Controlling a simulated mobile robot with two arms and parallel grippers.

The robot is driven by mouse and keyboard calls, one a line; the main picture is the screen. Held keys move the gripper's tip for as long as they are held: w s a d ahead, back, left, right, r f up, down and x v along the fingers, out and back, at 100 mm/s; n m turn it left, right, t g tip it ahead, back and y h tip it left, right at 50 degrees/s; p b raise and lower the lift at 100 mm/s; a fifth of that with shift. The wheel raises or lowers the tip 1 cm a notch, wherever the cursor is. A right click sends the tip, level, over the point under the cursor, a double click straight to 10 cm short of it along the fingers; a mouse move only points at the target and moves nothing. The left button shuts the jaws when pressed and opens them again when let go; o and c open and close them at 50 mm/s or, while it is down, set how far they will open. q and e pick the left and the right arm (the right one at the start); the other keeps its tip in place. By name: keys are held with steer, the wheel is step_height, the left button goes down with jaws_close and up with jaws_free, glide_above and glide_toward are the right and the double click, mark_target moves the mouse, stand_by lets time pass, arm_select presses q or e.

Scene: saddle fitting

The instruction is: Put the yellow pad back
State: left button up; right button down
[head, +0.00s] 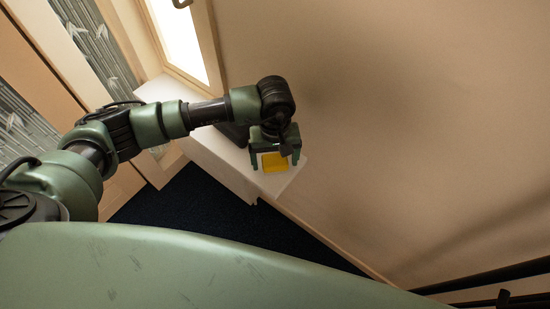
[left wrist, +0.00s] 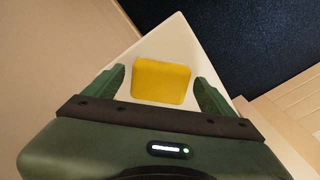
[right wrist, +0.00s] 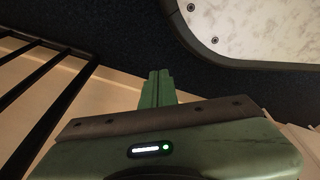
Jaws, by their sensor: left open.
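The yellow pad (head: 274,163) is at the end of a white ledge (head: 292,178) against the wall. In the left wrist view the pad (left wrist: 160,80) is a rounded block over the white surface (left wrist: 170,40). I cannot tell whether it rests on the surface. My left gripper (head: 275,158) is open, with one finger on each side of the pad. In the left wrist view gaps show between the pad and both fingers. My right gripper (right wrist: 159,75) has its fingers together and holds nothing visible. It is away from the pad, over a dark floor.
The beige wall (head: 400,110) runs along the right of the ledge. The dark blue floor (head: 190,212) is clear below it. Dark bars (right wrist: 40,95) stand to the left in the right wrist view. A pale panel with a rounded green edge (right wrist: 260,25) is at top right there.

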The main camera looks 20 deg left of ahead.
mark_target(275, 160)
arm_select(q)
step_height(275, 160, up, 12)
steer(key=shift+p, duration=0.45)
arm_select(e)
steer(key=shift+s+d+f, duration=0.15)
steer(key=shift+s+f, duration=0.95)
steer(key=shift+s, duration=0.05)
steer(key=shift+w, duration=0.1)
